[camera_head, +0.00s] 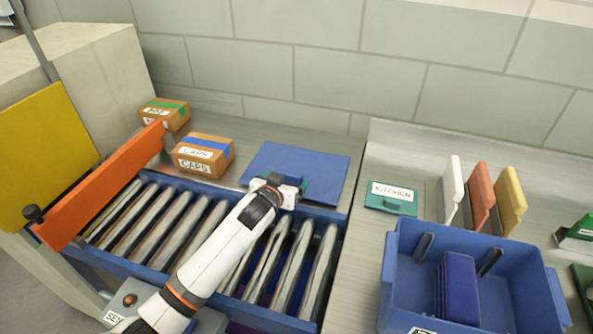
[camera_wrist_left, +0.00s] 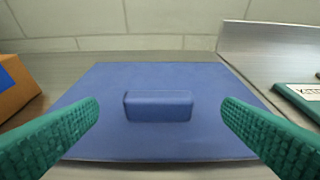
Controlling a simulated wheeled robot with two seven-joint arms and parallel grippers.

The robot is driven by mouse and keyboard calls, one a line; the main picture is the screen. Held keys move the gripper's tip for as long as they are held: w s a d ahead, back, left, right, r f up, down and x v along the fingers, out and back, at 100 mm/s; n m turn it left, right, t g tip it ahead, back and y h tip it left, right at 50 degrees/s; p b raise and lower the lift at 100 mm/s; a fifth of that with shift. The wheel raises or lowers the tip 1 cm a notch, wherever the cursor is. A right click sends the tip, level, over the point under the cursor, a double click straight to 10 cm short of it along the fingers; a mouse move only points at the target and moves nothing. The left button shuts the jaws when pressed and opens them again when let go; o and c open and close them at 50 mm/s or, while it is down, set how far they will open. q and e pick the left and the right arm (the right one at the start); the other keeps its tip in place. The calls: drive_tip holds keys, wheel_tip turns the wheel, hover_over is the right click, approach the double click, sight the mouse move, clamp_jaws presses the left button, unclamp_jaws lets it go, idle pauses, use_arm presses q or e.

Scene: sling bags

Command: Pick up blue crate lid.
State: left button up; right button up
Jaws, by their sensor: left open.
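The blue crate lid (camera_head: 312,163) lies flat on the grey surface behind the roller conveyor, against the back wall area. In the left wrist view the lid (camera_wrist_left: 160,85) fills the middle, with a raised block-shaped blue handle (camera_wrist_left: 158,106) on top. My left gripper (camera_head: 290,186) reaches over the lid's front part in the head view. Its green fingers are open and stand on either side of the handle in the left wrist view (camera_wrist_left: 160,125), apart from it. Nothing is between the fingers that they touch. My right gripper is not in view.
Two brown boxes labelled CAPS (camera_head: 203,155) and similar (camera_head: 165,114) stand left of the lid. Right are a teal KITCHEN card (camera_head: 391,197), upright coloured boards (camera_head: 481,194) and a blue crate (camera_head: 520,290).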

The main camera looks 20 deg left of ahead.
sight(289, 176)
use_arm(q)
drive_tip(key=shift+p+x, duration=0.4)
drive_tip(key=shift+x, duration=2.1)
drive_tip(key=shift+s, duration=0.1)
drive_tip(key=c, duration=1.1)
